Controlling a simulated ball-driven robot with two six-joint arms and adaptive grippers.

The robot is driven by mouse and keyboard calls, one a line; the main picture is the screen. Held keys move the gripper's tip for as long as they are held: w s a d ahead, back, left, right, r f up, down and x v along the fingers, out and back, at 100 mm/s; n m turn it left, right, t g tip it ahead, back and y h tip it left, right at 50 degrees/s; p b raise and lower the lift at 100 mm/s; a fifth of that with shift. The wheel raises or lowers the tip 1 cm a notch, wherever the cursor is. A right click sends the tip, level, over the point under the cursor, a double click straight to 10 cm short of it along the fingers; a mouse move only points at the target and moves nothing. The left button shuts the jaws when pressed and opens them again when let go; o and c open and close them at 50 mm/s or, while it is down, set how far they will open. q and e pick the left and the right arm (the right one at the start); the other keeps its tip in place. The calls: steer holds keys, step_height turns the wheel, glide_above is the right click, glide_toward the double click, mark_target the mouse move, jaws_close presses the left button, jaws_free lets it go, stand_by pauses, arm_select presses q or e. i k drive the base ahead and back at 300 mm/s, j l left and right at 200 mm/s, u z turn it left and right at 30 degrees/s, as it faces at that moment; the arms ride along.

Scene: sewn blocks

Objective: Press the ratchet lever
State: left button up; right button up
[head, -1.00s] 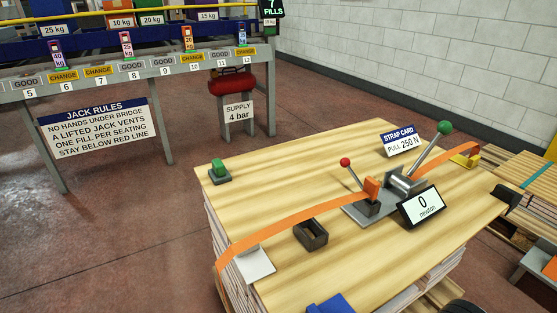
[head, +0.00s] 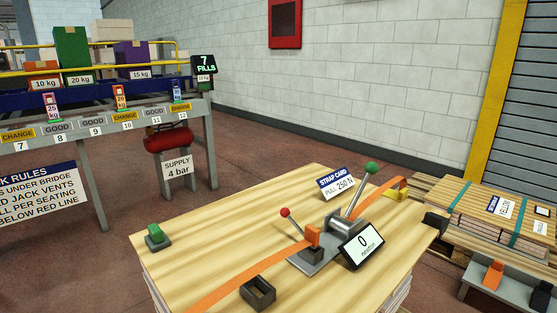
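The ratchet tensioner (head: 318,246) sits on a wooden-topped stack in the head view, with an orange strap (head: 250,273) running through it. Two levers rise from it. One is long and grey with a green knob (head: 371,168), tilted up to the right. The other is short and thin with a red knob (head: 285,212), tilted up to the left. A display (head: 362,244) in front reads 0 newton. A strap card (head: 337,186) behind it reads PULL 250 N. Neither of my grippers is in view.
A green block on a dark base (head: 156,235) stands at the top's left corner. A small dark open box (head: 258,293) lies near the front. A bench with signs (head: 85,135) stands at the left. A strapped pallet load (head: 490,215) stands at the right.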

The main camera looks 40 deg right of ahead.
mark_target(371, 168)
steer(key=z, duration=1.75)
